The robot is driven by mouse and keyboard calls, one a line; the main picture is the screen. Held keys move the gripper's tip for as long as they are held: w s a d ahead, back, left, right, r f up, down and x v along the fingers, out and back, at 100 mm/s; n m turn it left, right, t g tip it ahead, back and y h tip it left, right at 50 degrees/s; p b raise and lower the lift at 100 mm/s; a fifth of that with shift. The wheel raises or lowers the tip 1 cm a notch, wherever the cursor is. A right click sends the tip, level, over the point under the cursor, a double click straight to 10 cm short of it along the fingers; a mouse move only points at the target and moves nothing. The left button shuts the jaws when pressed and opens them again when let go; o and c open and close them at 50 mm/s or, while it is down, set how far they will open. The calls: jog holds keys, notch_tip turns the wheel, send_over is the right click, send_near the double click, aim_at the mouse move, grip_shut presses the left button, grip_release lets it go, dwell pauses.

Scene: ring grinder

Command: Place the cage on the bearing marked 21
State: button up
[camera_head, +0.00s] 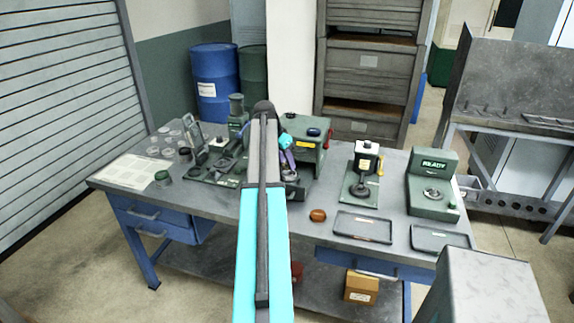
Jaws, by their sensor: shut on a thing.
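My gripper (289,159) is at the middle of the workbench (238,208), in front of the green box-shaped machine. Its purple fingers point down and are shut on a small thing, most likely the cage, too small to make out. Just under the fingertips is a grey round part (291,178) on a dark green fixture (295,191). I cannot tell whether the held thing touches it. Several small rings and round parts (167,152) lie at the left of the bench. No mark 21 can be read, so I cannot tell which part is that bearing.
A press (363,170), a green READY unit (433,185) and two dark trays (362,228) (441,239) are on the right. An orange-brown round part (318,215) lies near the front edge. My arm hides the bench middle.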

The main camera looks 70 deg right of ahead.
jog(key=shift+d+f, duration=0.1)
jog(key=shift+d, duration=0.85)
jog(key=shift+f+p, duration=1)
jog(key=shift+f, duration=0.75)
jog(key=shift+f, duration=0.15)
jog(key=o, duration=1.1)
